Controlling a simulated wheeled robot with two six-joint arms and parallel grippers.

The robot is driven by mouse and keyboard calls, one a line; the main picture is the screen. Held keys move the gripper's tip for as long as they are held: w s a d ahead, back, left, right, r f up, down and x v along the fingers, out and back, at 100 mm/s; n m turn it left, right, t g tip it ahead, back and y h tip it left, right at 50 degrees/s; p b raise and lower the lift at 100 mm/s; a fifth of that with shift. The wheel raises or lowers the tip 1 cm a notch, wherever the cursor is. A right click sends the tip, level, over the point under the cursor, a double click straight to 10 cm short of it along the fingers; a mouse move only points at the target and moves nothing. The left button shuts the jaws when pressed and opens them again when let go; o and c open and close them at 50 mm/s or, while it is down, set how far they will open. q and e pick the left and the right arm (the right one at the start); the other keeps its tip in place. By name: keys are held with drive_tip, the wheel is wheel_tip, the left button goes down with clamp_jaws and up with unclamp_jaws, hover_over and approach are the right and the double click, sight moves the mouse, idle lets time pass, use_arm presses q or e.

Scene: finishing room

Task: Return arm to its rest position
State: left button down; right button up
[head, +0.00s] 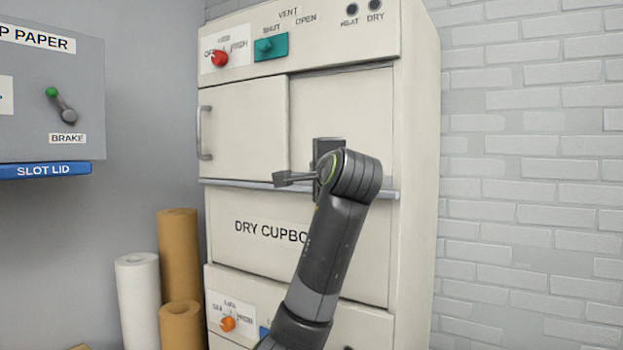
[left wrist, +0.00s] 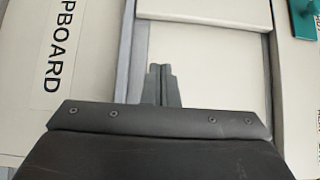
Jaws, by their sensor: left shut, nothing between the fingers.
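My left arm rises from the bottom middle of the head view and bends in front of the cream dry cupboard (head: 420,130). My left gripper (head: 281,180) is shut and empty, pointing left in front of the cupboard's grey rail. In the left wrist view, the two fingers (left wrist: 161,68) lie together in front of a pale panel, with nothing between them. The arm hides part of the "DRY CUPBOARD" label and part of the rail. I cannot tell whether the fingers touch the cupboard. My right gripper is not in view.
The sliding door (head: 240,125) with a handle covers the cupboard's left half. A red knob (head: 219,58) and a teal vent slider (head: 264,46) are above. Brown rolls (head: 178,245) and a white roll (head: 138,300) stand left, below a grey brake panel (head: 25,110).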

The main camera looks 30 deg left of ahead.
use_arm(q)
drive_tip(key=s+a+f+n+g+h, duration=0.1)
drive_tip(key=s+f+h, duration=0.15)
drive_tip(key=f, duration=1.65)
drive_tip(key=s+f+n+g+h, duration=0.1)
drive_tip(key=f+g+h, duration=0.15)
drive_tip(key=f, duration=1.65)
drive_tip(key=s+f+n+g+h, duration=0.2)
drive_tip(key=s+f+n+h, duration=0.1)
drive_tip(key=s+f, duration=1.3)
drive_tip(key=s+d+f+n+g+h, duration=0.15)
drive_tip(key=s+f, duration=0.35)
drive_tip(key=s, duration=0.6)
drive_tip(key=s+d+f+n+g+h, duration=0.1)
drive_tip(key=s+d+f+n+g, duration=0.15)
drive_tip(key=s+f, duration=0.6)
drive_tip(key=s+a+f+n+g, duration=0.1)
drive_tip(key=s+f, duration=0.1)
drive_tip(key=f, duration=1)
drive_tip(key=s+a+f, duration=0.1)
drive_tip(key=f, duration=1.1)
drive_tip(key=s+d+f+g+b, duration=0.1)
drive_tip(key=s+f, duration=1.3)
drive_tip(key=f, duration=0.1)
drive_tip(key=shift+s+h, duration=0.35)
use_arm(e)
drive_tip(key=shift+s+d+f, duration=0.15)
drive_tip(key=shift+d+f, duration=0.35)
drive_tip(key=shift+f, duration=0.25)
